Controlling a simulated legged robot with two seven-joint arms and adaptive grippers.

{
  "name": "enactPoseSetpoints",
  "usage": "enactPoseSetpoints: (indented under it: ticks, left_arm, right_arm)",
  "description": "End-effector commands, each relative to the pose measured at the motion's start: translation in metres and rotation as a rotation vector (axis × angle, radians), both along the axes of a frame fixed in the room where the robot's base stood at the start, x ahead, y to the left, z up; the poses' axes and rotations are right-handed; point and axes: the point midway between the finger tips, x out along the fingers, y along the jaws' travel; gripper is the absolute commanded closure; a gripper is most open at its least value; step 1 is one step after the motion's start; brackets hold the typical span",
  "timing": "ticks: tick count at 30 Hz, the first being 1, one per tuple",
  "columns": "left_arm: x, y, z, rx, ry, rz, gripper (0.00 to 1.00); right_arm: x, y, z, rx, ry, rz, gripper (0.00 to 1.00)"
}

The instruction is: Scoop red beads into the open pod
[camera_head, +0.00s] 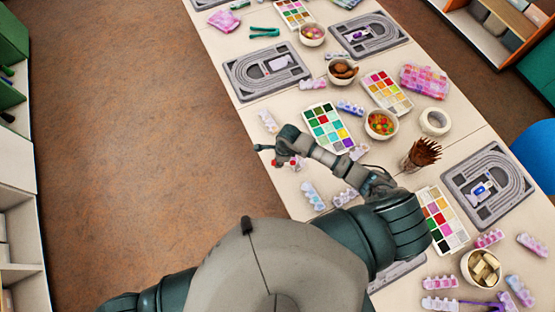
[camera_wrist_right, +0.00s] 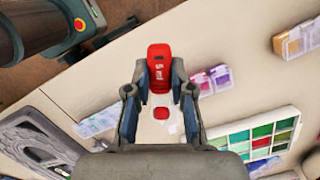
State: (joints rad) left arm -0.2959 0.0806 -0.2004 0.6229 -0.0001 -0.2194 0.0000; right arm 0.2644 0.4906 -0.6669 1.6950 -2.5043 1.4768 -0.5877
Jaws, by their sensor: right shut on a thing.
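My right gripper (camera_wrist_right: 158,92) is shut on a red piece with white marks (camera_wrist_right: 159,66), which sits between its fingertips. A smaller red patch (camera_wrist_right: 162,113) shows between the fingers, and I cannot tell whether it is part of the same piece. In the head view my right gripper (camera_head: 270,154) is over the table's left edge, left of the bead tray (camera_head: 325,127). That tray has red cells, which also show in the wrist view (camera_wrist_right: 257,139). Pods lie nearby, a pale one (camera_wrist_right: 98,120) and a pink-purple one (camera_wrist_right: 211,80); I cannot tell which is open. My left gripper is out of view.
Several pods (camera_head: 313,195) lie along the table's left side. Bowls (camera_head: 381,124), a brush cup (camera_head: 420,155), a tape roll (camera_head: 434,121) and grey bead boards (camera_head: 487,185) crowd the table. The brown floor (camera_head: 140,130) left of it is clear.

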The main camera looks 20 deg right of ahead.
Motion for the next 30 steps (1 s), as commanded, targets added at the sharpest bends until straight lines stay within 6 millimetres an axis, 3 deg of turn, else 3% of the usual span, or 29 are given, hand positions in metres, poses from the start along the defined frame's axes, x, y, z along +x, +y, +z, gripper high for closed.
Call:
enactPoseSetpoints:
  ticks: [12, 23, 30]
  left_arm:
    - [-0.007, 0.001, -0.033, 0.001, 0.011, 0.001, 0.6]
    - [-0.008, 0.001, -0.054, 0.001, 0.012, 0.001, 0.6]
    - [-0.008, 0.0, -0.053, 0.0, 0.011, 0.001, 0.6]
  right_arm:
    - [0.0, -0.009, -0.031, 0.099, -0.039, 0.001, 1.0]
    - [-0.006, -0.023, -0.011, 0.406, -0.15, -0.001, 1.0]
    - [-0.005, -0.023, -0.006, 0.426, -0.159, 0.003, 1.0]
